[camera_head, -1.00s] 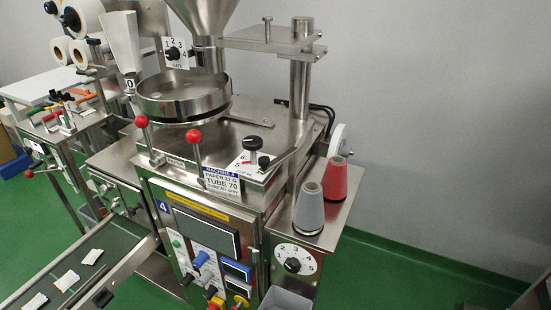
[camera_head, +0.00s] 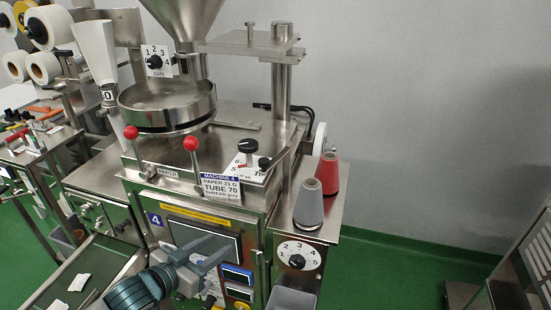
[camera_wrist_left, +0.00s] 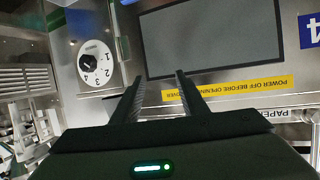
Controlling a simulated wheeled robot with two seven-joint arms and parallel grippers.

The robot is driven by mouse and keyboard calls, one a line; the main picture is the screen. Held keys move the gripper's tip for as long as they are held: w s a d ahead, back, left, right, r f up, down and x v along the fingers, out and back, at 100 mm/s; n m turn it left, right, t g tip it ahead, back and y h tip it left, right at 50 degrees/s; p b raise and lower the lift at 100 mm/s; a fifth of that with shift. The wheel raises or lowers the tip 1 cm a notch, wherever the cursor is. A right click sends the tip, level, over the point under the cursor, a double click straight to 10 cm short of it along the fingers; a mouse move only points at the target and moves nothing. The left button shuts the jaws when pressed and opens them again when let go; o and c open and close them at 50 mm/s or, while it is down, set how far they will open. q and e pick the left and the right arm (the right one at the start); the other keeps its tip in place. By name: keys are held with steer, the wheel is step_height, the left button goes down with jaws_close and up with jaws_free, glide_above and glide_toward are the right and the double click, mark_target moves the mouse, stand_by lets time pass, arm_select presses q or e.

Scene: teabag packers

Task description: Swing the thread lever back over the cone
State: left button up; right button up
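The grey thread cone (camera_head: 309,204) and the red thread cone (camera_head: 328,173) stand upright on the steel side shelf at the machine's right. A short black-knobbed lever (camera_head: 265,163) sits on the machine top, left of the cones; I cannot tell for sure whether it is the thread lever. Two red-ball levers, one at the left (camera_head: 131,133) and one nearer the middle (camera_head: 191,144), stand at the front edge. My left gripper (camera_head: 217,251) is open and empty in front of the control panel, lower left of the cones. Its spread fingers (camera_wrist_left: 157,80) also show in the left wrist view. My right gripper is not in view.
A numbered dial (camera_head: 297,256) is below the cones; it shows upside down in the left wrist view (camera_wrist_left: 95,63). A sign (camera_head: 221,187) hangs at the front edge. A grey bin (camera_head: 291,302) sits low. The air before the cones is clear.

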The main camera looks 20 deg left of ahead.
mark_target(274, 164)
arm_select(q)
step_height(274, 164, up, 18)
steer(key=w+d+m+t+h, duration=0.1)
steer(key=w+d+m+h, duration=0.1)
steer(key=h, duration=0.4)
steer(key=shift+w+r+m+h, duration=0.2)
steer(key=shift+r+m+h, duration=0.1)
steer(key=shift+m, duration=0.5)
steer(key=shift+w+d, duration=0.1)
steer(key=shift+w, duration=0.15)
steer(key=p+x, duration=0.6)
steer(key=x, duration=1)
steer(key=shift+r, duration=0.15)
steer(key=shift+w+d+p, duration=0.2)
steer(key=shift+w+p, duration=0.1)
steer(key=shift+w, duration=0.15)
steer(key=shift+c, duration=0.4)
jaws_close()
